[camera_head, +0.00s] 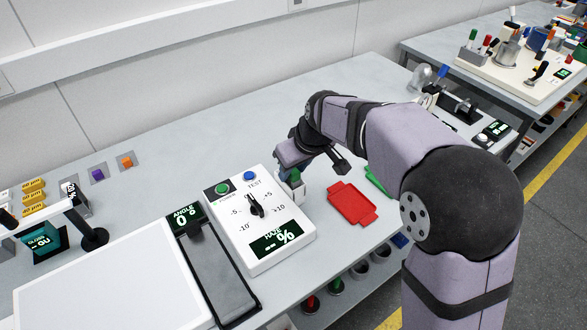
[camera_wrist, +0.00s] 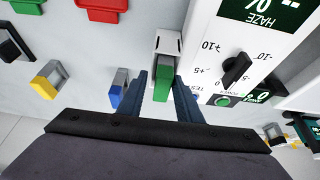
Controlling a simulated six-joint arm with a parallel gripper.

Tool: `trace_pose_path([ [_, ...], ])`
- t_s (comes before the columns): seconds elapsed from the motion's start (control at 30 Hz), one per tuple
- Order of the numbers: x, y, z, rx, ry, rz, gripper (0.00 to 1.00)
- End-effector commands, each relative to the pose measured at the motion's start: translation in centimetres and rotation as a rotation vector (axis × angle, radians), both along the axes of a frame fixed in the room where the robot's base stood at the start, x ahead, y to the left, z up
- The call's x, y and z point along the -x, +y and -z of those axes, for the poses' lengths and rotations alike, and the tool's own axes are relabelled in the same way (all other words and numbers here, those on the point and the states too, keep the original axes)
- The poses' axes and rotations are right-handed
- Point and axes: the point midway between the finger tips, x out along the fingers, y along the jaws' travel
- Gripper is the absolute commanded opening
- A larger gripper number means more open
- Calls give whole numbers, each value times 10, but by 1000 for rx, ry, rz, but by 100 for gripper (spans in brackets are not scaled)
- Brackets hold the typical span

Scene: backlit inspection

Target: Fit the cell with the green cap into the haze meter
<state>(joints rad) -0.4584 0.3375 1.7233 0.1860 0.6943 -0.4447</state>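The haze meter (camera_head: 262,205) is a white box with a dial, a green and a blue button and a dark "HAZE" display; it also shows in the wrist view (camera_wrist: 215,60). At its right side is a small white holder (camera_head: 291,191), seen in the wrist view (camera_wrist: 168,43) too. The cell with the green cap (camera_head: 294,175) stands upright in this holder; its cap (camera_wrist: 162,80) faces my wrist camera. My gripper (camera_wrist: 163,82) has its two fingers on either side of the cap, with a narrow gap showing on the left. The fingertips are largely hidden in the head view.
A red tray (camera_head: 350,203) and a green tray (camera_head: 376,180) lie right of the meter. Blue-capped (camera_wrist: 118,95) and yellow-capped (camera_wrist: 45,82) blocks stand nearby in the wrist view. A tilt unit (camera_head: 212,268) sits left of the meter.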

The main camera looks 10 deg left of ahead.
Motion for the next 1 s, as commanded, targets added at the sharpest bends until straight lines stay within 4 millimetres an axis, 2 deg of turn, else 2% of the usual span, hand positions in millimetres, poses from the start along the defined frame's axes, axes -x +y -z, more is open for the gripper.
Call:
trace_pose_path([
  [0.03,9,-1,15,14,34,-4,37],
  [0.47,10,1,11,13,37,-6,37],
  [0.67,11,-1,-7,10,33,-6,37],
  [1.0,25,-19,-69,6,20,-2,37],
])
